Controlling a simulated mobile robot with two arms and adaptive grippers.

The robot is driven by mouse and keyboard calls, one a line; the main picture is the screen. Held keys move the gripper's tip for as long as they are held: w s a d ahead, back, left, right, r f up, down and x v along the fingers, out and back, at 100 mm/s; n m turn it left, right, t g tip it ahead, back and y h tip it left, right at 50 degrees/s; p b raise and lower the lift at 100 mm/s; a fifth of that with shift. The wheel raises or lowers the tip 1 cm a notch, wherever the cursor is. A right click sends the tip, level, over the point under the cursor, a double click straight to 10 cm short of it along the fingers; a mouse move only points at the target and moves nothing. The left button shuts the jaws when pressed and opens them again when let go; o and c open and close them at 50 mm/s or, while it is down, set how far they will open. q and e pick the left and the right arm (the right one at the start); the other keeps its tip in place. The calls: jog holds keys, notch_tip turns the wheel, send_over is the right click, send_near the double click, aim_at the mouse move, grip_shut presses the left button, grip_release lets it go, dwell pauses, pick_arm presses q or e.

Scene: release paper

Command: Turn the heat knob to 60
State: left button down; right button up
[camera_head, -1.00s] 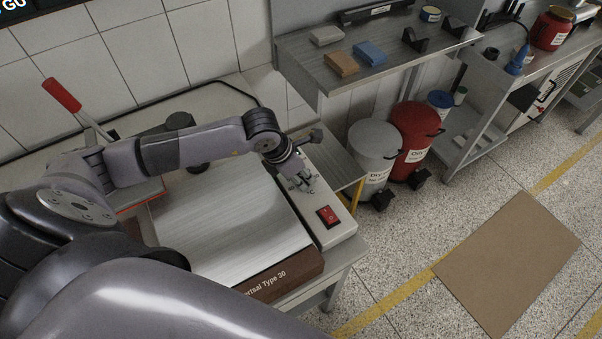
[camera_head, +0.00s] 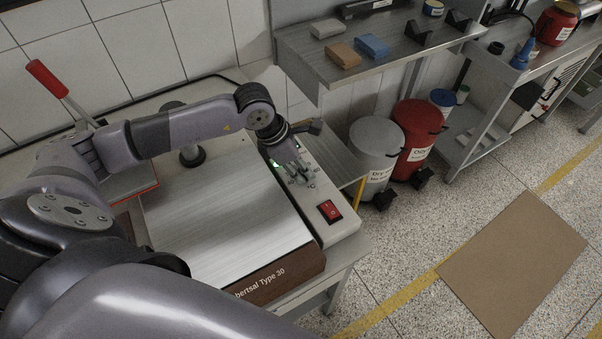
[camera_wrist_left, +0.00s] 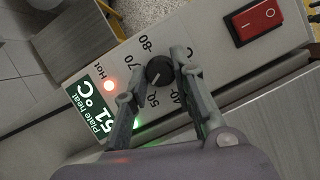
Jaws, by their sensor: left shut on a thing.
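The black round heat knob (camera_wrist_left: 159,72) shows in the left wrist view on the machine's light control panel (camera_head: 330,229), with printed numbers around it including 40, 50, 70 and 80. Its white pointer line points towards the 50 mark. My left gripper (camera_wrist_left: 155,75) is shut on the knob, one finger on each side; the fingers hide part of the scale. In the head view my left gripper (camera_head: 295,172) is over the panel and the knob is hidden. The green display (camera_wrist_left: 91,106) reads "Plate heat 51 °C". My right gripper is not in view.
A red power switch (camera_head: 330,211) sits nearer on the same panel. A flat metal plate (camera_head: 215,220) lies left of it, and a red-handled lever (camera_head: 48,78) stands at the left. A metal shelf (camera_head: 375,65) is behind. A red bin (camera_head: 416,140) stands to the right.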

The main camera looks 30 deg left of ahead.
pick_arm(q)
jog(key=m+b, duration=0.1)
jog(key=b, duration=0.1)
jog(key=m+g+b, duration=0.1)
jog(key=m, duration=0.1)
jog(key=shift+w+f+h+b, duration=0.15)
jog(key=shift+h+b, duration=0.2)
jog(key=shift+h, duration=0.05)
jog(key=shift+a+m+g+b, duration=0.1)
jog(key=shift+m+g+b, duration=0.3)
jog(key=shift+m+b, duration=0.75)
jog(key=shift+r, duration=0.2)
jog(key=c, duration=1.3)
grip_release()
jog(key=shift+c, duration=0.2)
jog(key=v, duration=1.2)
jog(key=shift+a, duration=0.2)
